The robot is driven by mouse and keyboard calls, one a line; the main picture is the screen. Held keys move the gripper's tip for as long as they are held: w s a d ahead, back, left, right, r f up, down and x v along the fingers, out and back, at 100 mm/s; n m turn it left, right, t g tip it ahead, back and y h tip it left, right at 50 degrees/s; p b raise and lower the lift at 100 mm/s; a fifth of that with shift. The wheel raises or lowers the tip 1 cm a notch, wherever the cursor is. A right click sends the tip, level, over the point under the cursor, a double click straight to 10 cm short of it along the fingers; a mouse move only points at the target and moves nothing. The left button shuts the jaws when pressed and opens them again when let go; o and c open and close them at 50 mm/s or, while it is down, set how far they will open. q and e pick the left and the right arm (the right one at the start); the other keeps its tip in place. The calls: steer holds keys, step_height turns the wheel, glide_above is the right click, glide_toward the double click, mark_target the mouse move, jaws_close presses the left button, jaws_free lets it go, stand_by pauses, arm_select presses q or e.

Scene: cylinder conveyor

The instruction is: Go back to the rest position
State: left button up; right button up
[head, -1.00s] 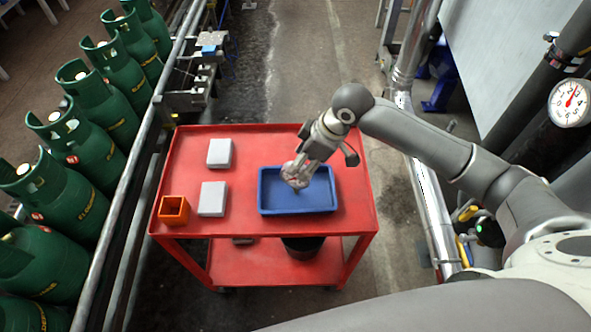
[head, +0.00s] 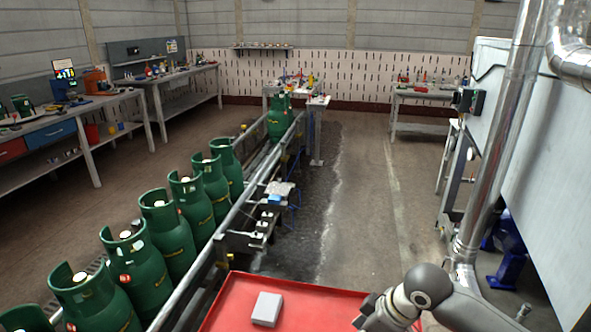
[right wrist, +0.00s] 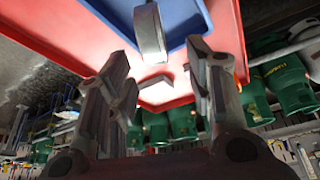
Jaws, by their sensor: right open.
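My right arm comes in at the bottom right of the head view, and my right gripper (head: 372,316) shows only partly, cut off by the bottom edge, over the red cart. In the right wrist view the gripper (right wrist: 158,62) has its two fingers wide apart, open and with nothing gripped. Beyond the fingertips a grey metal piece (right wrist: 150,35) shows against the blue tray (right wrist: 186,14); I cannot tell how it rests there. My left gripper is not in view.
The red cart (head: 325,294) carries a grey box (head: 267,308). Green gas cylinders (head: 166,232) line the conveyor on the left. A metal pipe (head: 500,150) and a large grey panel (head: 555,160) stand on the right. The floor beyond the cart is clear.

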steer(key=s+a+f+m+t, duration=0.1)
steer(key=s+a+f+m, duration=0.1)
steer(key=s+a+f, duration=0.55)
steer(key=s+d+f+m+h, duration=0.25)
steer(key=s+d+m, duration=0.45)
steer(key=s+d, duration=0.6)
step_height(320, 180, down, 24)
steer(key=s+a+g, duration=0.1)
steer(key=s+a, duration=0.1)
steer(key=s+d+f+g+h, duration=0.1)
steer(key=s+d+f, duration=0.2)
steer(key=s+f, duration=1.4)
steer(key=shift+d+f+n+g, duration=0.15)
steer(key=shift+f+n+g, duration=0.2)
steer(key=shift+n+g, duration=0.05)
